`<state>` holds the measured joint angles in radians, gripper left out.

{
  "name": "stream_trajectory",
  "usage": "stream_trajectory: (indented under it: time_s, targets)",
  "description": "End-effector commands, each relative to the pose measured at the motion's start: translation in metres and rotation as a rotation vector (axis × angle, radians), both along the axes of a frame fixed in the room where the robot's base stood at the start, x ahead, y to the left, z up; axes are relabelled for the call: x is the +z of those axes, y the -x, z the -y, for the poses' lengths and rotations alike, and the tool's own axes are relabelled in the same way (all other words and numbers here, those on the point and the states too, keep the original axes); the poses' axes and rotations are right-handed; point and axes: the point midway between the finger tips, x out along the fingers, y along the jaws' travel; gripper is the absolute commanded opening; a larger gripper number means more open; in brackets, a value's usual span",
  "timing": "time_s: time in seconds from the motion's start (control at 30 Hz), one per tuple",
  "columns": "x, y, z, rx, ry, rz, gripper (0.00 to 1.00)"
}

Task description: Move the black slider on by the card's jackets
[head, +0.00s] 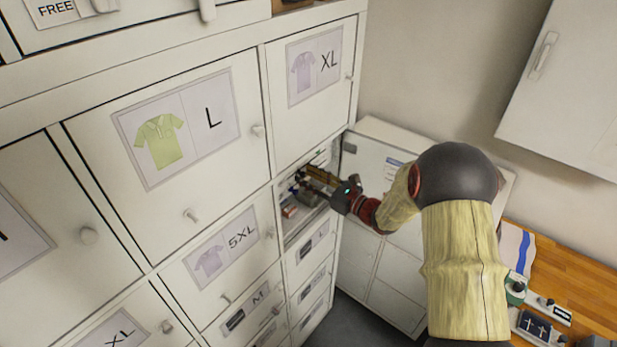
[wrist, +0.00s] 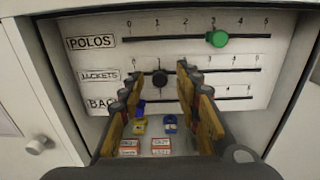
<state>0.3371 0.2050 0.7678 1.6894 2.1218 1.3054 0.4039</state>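In the wrist view, the black slider (wrist: 160,78) sits on the JACKETS track (wrist: 230,72), near the 1 mark. My gripper (wrist: 162,84) is open, its yellow-brown fingers to the left and right of the black slider with gaps to both sides. How far the fingertips are from the panel in depth I cannot tell. The fingers hide parts of the JACKETS track and the row below. In the head view, my gripper (head: 347,193) reaches into the open compartment (head: 296,228); the slider is not discernible there. I cannot make out a card for certain.
A green slider (wrist: 217,39) stands near 3 on the POLOS track above. A third row's label, starting BA, is partly covered. Small yellow (wrist: 138,127) and blue (wrist: 171,124) items and red-white boxes (wrist: 161,146) lie below. Compartment walls stand close on both sides.

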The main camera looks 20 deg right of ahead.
Motion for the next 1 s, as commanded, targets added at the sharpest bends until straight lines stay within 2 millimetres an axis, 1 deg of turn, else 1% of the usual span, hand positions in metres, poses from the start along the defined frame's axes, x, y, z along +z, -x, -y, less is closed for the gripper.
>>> stream_trajectory:
  time_s: [0.07,0.57,1.0]
  targets:
    - [0.0,0.0002,0.0001,0.0,0.0,0.0,0.29]
    - [-0.0001,0.0002,0.0002,0.0,0.0,0.0,0.0]
    - [-0.0001,0.0002,0.0002,0.0,0.0,0.0,0.0]
